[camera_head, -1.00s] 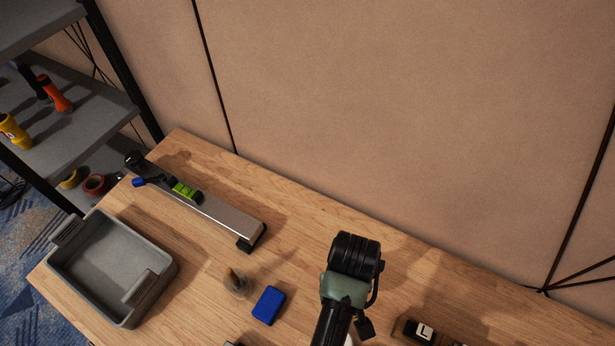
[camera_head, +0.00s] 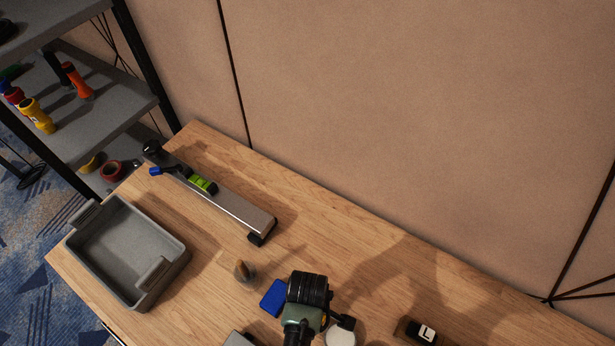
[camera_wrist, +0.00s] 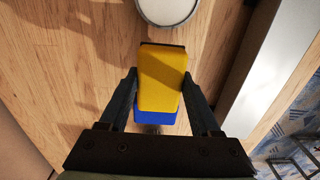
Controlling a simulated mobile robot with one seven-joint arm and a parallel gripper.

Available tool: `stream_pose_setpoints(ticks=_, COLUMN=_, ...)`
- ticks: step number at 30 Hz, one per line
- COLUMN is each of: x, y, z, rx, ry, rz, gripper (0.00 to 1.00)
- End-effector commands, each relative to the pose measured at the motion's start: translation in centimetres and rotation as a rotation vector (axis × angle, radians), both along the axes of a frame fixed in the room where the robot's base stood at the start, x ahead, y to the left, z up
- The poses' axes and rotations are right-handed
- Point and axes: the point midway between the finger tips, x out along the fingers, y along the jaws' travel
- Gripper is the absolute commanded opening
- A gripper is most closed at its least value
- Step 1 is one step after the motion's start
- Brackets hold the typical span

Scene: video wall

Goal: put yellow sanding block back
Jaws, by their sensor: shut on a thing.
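In the wrist view a yellow sanding block (camera_wrist: 161,78) is held between the two fingers of my gripper (camera_wrist: 160,92), which is shut on it. Below it, partly covered, shows a blue block (camera_wrist: 155,117). In the head view my gripper (camera_head: 305,312) is over the front of the table, seen from behind; its fingers and the yellow block are hidden there. The blue block (camera_head: 273,298) lies on the table just left of my gripper.
A grey bin (camera_head: 160,285) stands at the table's left. A long metal tool with a green part (camera_head: 235,208) lies behind it. A round white-topped thing (camera_head: 341,336) is right of my gripper. A block marked L (camera_head: 427,333) sits further right.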

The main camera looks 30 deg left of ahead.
Motion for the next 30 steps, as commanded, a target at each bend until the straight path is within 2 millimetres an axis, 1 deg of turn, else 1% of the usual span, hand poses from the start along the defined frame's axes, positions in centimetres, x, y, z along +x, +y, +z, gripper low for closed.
stream_pose_setpoints(ticks=3, x=0.0, y=0.0, z=-0.9, rx=0.0, ry=0.001, rz=-0.001, gripper=0.12)
stream_pose_setpoints(ticks=9, x=0.0, y=0.0, z=-3.6, rx=-0.001, ry=0.001, rz=-0.001, gripper=0.12)
stream_pose_setpoints(ticks=11, x=0.0, y=0.0, z=-4.1, rx=-0.001, ry=0.001, rz=-0.001, gripper=0.12)
stream_pose_setpoints(ticks=14, x=0.0, y=0.0, z=-4.4, rx=0.0, ry=-0.001, rz=-0.001, gripper=0.12)
stream_pose_setpoints(ticks=20, x=0.0, y=0.0, z=-4.4, rx=0.0, ry=-0.001, rz=-0.001, gripper=0.12)
stream_pose_setpoints(ticks=24, x=0.0, y=0.0, z=-4.8, rx=0.0, ry=0.0, rz=-0.002, gripper=0.12)
stream_pose_setpoints(ticks=25, x=0.0, y=0.0, z=-4.7, rx=0.0, ry=0.0, rz=-0.002, gripper=0.68)
stream_pose_setpoints(ticks=29, x=0.0, y=0.0, z=-4.7, rx=0.0, ry=0.0, rz=-0.002, gripper=0.91)
stream_pose_setpoints(ticks=30, x=0.0, y=0.0, z=-4.7, rx=0.0, ry=0.0, rz=-0.002, gripper=0.94)
